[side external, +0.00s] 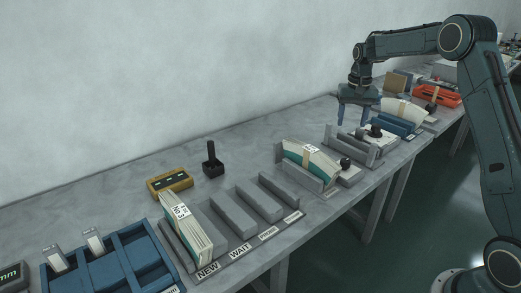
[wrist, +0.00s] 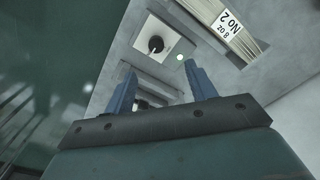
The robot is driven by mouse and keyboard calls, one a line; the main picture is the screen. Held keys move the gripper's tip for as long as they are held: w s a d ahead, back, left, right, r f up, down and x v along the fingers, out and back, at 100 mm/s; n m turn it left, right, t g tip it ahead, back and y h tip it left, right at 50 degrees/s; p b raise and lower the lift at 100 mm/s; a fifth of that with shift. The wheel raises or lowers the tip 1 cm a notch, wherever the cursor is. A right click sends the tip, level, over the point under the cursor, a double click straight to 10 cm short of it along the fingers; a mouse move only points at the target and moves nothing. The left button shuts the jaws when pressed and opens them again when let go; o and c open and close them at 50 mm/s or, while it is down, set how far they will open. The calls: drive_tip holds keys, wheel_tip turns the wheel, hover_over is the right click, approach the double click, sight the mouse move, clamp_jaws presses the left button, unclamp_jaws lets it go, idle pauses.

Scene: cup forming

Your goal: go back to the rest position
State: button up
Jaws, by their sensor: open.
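My gripper (side external: 358,118) hangs pointing down above the far half of the bench, over the area of a grey fixture with a black knob (side external: 376,131). Its blue fingers are apart with nothing held between them. In the wrist view, my gripper (wrist: 160,78) shows both fingers spread, with grey fixture parts below and a dark part partly hidden behind the jaw bar. A black knob on a pale plate (wrist: 156,44) lies beyond the fingertips. A labelled paper stack (wrist: 222,38) is at the upper right.
The grey bench (side external: 120,208) runs along the wall. A paper stack (side external: 186,230) stands in the rack's NEW slot; another stack (side external: 310,156) is in a mid-bench holder. A blue tray (side external: 108,272), a yellow device (side external: 169,184) and a black-handled tool (side external: 211,160) are nearer. An orange case (side external: 436,96) is far right.

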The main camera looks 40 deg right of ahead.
drive_tip(key=s+a+r+n+t, duration=0.3)
drive_tip(key=s+a+r+n, duration=0.1)
drive_tip(key=s+a+r, duration=1.05)
drive_tip(key=s+a+f+n+t, duration=0.1)
drive_tip(key=s+a+f+n, duration=0.1)
drive_tip(key=s+a, duration=0.3)
drive_tip(key=s+a+f+n+t, duration=0.1)
drive_tip(key=s+a, duration=0.4)
drive_tip(key=s, duration=0.7)
drive_tip(key=shift+a+f+n, duration=0.2)
drive_tip(key=shift+f+n, duration=0.4)
drive_tip(key=shift+n, duration=0.2)
